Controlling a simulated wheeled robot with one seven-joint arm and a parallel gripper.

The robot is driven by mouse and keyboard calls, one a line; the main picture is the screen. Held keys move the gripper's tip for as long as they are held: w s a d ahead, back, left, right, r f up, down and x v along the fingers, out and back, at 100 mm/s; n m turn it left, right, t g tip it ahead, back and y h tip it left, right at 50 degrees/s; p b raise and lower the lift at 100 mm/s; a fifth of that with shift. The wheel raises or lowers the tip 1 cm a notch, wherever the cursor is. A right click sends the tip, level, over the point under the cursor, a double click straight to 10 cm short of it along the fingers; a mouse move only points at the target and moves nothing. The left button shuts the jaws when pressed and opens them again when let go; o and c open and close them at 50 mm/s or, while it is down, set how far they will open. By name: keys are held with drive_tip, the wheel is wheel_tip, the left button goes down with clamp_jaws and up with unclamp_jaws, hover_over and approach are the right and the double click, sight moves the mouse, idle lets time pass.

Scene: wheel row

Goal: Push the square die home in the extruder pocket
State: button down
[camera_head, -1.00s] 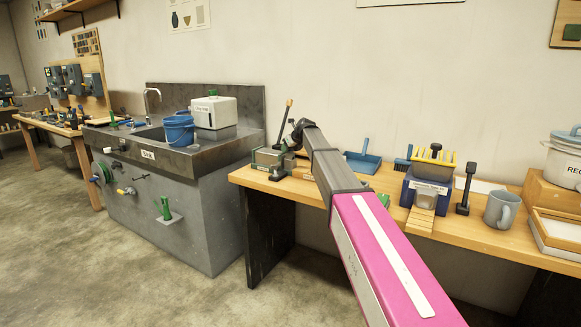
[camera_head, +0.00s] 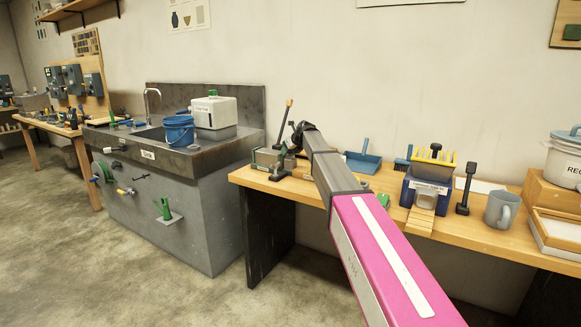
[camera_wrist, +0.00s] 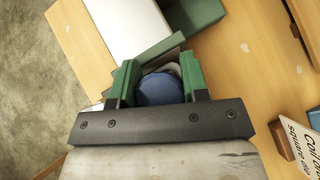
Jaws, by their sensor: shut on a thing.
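In the wrist view my gripper (camera_wrist: 159,78) has its two green fingers shut on a blue, round-topped piece (camera_wrist: 159,90). I cannot tell whether this is the square die itself or its handle, as its underside is hidden. Just beyond the fingers are a green block (camera_wrist: 192,14) and a pale flat surface, which look like parts of the extruder. In the head view the green and grey extruder (camera_head: 266,158) with its upright wooden-tipped lever stands at the bench's left end. My arm's end is beside it and hides part of it. The pocket is not clearly visible.
A printed card (camera_wrist: 302,145) lies at the wrist view's right edge. On the wooden bench, right of my arm, stand a blue dustpan (camera_head: 363,162), a blue box with a yellow rack (camera_head: 427,185), a dark upright tool (camera_head: 466,188) and a grey mug (camera_head: 501,209).

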drive_tip(key=shift+f, duration=0.1)
idle(0.3)
drive_tip(key=c, duration=0.5)
unclamp_jaws()
drive_tip(key=shift+c, duration=0.2)
drive_tip(key=shift+s, duration=0.1)
drive_tip(key=shift+a, duration=0.1)
